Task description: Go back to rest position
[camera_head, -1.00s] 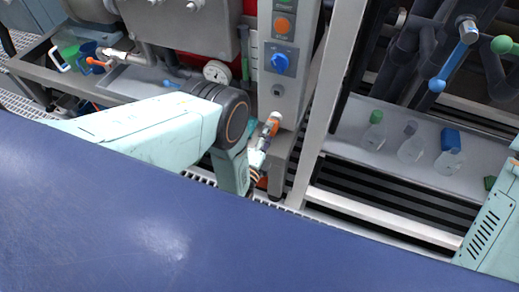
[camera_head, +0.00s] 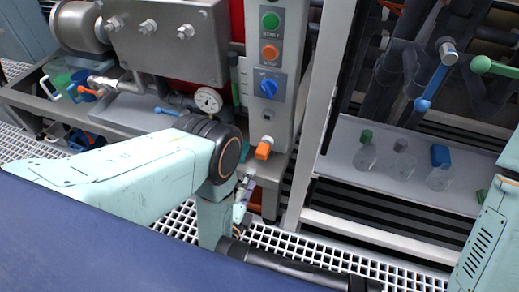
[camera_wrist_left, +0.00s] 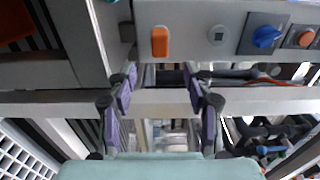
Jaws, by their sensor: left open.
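My left arm comes in from the left in the head view and bends down at a dark round joint. My left gripper (camera_head: 242,197) is small and partly hidden there, below the control column. In the left wrist view my left gripper (camera_wrist_left: 160,82) is open, its two purple-padded fingers wide apart with nothing between them. An orange handle (camera_wrist_left: 160,41) on the column lies beyond the fingertips, apart from them; it also shows in the head view (camera_head: 263,149). Part of my right arm shows at the right edge of the head view; its gripper is out of view.
The control column (camera_head: 292,75) carries a blue knob (camera_head: 268,87) and buttons. A pressure gauge (camera_head: 208,99) sits left of it. Several bottles stand on a grey shelf (camera_head: 340,165) at right, below pipes with a blue-handled valve (camera_head: 432,85). White floor grating (camera_head: 178,222) shows below.

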